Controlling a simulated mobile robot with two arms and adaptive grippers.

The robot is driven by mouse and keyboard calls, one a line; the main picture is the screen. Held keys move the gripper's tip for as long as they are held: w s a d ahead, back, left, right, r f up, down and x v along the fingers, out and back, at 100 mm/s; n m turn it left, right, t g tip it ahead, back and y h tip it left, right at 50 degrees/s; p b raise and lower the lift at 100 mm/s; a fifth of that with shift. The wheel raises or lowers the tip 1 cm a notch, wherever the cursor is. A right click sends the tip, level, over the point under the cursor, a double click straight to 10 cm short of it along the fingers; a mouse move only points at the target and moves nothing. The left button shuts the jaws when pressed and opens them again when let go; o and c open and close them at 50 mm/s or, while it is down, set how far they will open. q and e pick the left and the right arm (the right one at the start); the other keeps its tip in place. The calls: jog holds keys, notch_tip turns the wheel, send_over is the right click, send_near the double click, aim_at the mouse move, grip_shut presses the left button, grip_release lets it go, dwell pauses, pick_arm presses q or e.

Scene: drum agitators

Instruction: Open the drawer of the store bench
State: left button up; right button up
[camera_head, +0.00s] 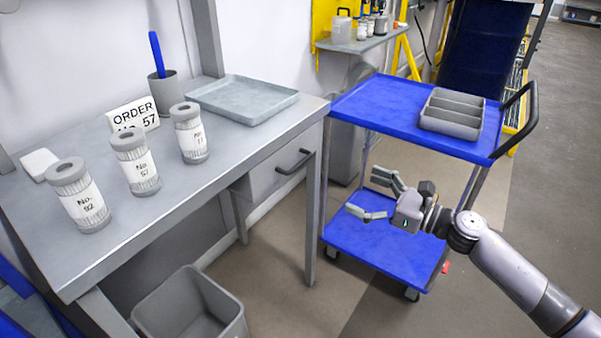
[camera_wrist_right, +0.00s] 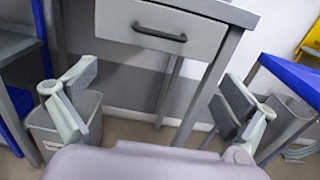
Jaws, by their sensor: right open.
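The store bench (camera_head: 235,140) is a grey table on the left. Its drawer (camera_head: 272,178) hangs under the right end of the top and looks shut. The drawer has a dark bar handle (camera_head: 295,162). In the right wrist view the drawer front (camera_wrist_right: 200,35) faces me, with its handle (camera_wrist_right: 158,33) near the top centre. My right gripper (camera_head: 372,196) is open and empty, to the right of the handle and apart from it. Its two spread fingers show in the wrist view (camera_wrist_right: 150,98), below the drawer. My left gripper is out of view.
A blue cart (camera_head: 375,105) with a grey divided tray (camera_head: 452,112) stands right of the bench, close behind my right gripper. A grey bin (camera_head: 190,305) stands on the floor in front. Several labelled canisters and a shallow tray (camera_head: 243,98) are on the bench top.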

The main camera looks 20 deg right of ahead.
aim_at(301, 161)
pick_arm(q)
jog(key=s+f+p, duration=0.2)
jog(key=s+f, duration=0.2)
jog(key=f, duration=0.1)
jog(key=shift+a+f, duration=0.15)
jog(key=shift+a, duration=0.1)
pick_arm(e)
jog(key=shift+x, duration=8.5)
jog(key=shift+r, duration=0.1)
jog(key=shift+d+r, duration=0.1)
jog(key=c, duration=1.4)
